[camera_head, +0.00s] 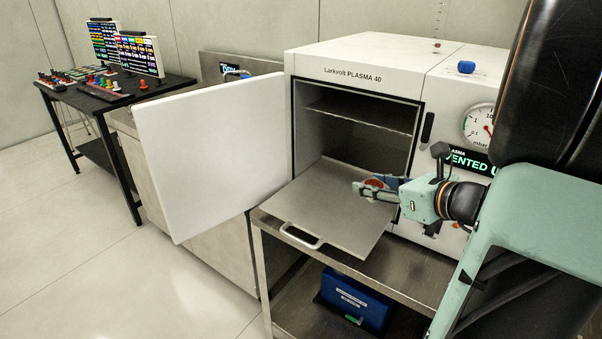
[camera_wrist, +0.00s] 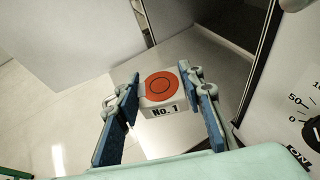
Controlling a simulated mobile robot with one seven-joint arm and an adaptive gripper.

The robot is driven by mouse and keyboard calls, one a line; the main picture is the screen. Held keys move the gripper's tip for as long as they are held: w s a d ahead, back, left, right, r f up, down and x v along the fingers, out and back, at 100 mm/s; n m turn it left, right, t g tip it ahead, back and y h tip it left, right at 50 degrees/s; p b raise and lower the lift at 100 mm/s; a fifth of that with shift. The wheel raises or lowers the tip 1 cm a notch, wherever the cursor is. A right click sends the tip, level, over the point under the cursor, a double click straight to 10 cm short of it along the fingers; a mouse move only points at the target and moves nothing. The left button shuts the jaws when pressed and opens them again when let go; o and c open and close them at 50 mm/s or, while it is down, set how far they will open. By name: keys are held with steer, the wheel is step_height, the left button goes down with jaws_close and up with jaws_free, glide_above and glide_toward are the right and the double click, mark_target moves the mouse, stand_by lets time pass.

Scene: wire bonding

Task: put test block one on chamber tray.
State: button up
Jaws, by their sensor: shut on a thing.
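Test block one (camera_wrist: 158,92) is a small pale block with an orange-red disc on top and the label "No. 1" on its front. My gripper (camera_wrist: 166,98) is shut on it, with a blue-padded finger on each side. In the head view the gripper (camera_head: 376,189) is at the right part of the chamber tray, and the block's red top (camera_head: 374,183) shows between the fingers. The chamber tray (camera_head: 325,205) is a flat metal plate with a front handle, pulled out of the open chamber. Whether the block touches the tray cannot be told.
The chamber door (camera_head: 215,150) stands wide open at the left. A shelf (camera_head: 365,115) sits higher inside the chamber (camera_head: 358,140). The gauge panel (camera_head: 478,125) is close to my arm on the right. A blue box (camera_head: 353,300) lies under the steel bench. The tray's left part is clear.

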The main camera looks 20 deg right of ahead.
steer(key=w+f+b, duration=0.1)
steer(key=w+f, duration=0.3)
steer(key=w, duration=0.3)
steer(key=b, duration=0.1)
glide_above(343, 206)
steer(key=f, duration=0.2)
steer(key=s+f, duration=0.1)
steer(key=f, duration=0.1)
steer(key=shift+w+f+b, duration=0.2)
steer(key=shift+f+b, duration=0.1)
steer(key=shift+f, duration=0.65)
steer(key=shift+w+f+b, duration=0.2)
steer(key=shift+f+b, duration=0.05)
steer(key=shift+f, duration=0.65)
steer(key=shift+f, duration=0.2)
steer(key=o, duration=1.3)
steer(key=shift+c, duration=0.2)
steer(key=shift+r, duration=0.1)
